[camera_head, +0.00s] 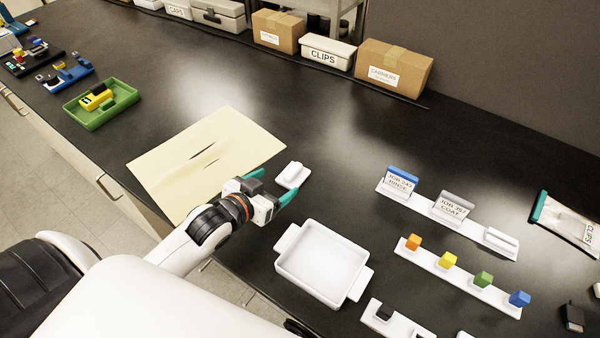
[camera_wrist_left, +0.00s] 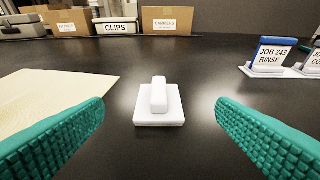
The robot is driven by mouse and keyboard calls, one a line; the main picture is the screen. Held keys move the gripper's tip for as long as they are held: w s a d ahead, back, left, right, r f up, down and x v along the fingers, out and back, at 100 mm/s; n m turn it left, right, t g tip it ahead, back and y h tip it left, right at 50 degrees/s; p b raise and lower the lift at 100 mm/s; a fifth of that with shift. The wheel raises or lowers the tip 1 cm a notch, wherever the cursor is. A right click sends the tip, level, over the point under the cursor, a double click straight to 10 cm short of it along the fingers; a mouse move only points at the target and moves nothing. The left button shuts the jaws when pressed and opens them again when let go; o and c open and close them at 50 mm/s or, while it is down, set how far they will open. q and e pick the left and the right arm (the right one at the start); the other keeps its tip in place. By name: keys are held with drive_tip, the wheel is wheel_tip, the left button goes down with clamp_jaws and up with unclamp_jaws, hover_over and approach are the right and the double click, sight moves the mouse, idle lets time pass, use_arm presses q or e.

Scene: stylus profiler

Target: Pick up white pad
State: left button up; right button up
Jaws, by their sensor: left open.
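The white pad (camera_head: 292,175) is a small square block with a raised grip bar on top. It lies flat on the black bench, just right of the cream sheet. In the left wrist view the white pad (camera_wrist_left: 159,104) sits centred ahead, between the two teal fingers and apart from both. My left gripper (camera_head: 272,187) is open and empty, its fingertips close to the pad on the near side. In the left wrist view the left gripper (camera_wrist_left: 160,125) shows its fingers spread wide. My right gripper is in neither view.
A white tray (camera_head: 322,264) stands near the front. The cream sheet (camera_head: 165,165) lies left of the pad. A job-card rack (camera_head: 420,205) and a coloured-block rack (camera_head: 458,277) are at right. Boxes (camera_head: 393,70) line the back. Bench behind the pad is clear.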

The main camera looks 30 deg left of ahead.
sight(291, 172)
use_arm(q)
drive_tip(key=p+x, duration=0.1)
drive_tip(key=x, duration=0.3)
drive_tip(key=shift+w, duration=0.4)
drive_tip(key=shift+w+d+f, duration=0.15)
drive_tip(key=shift+w+f, duration=0.05)
drive_tip(key=shift+w, duration=0.1)
drive_tip(key=shift+w+f+p, duration=0.15)
drive_tip(key=shift+w+p, duration=0.25)
drive_tip(key=shift+w, duration=0.15)
drive_tip(key=p+x, duration=0.1)
drive_tip(key=x, duration=0.2)
drive_tip(key=shift+w+f, duration=0.35)
drive_tip(key=shift+w, duration=0.15)
drive_tip(key=c, duration=1.1)
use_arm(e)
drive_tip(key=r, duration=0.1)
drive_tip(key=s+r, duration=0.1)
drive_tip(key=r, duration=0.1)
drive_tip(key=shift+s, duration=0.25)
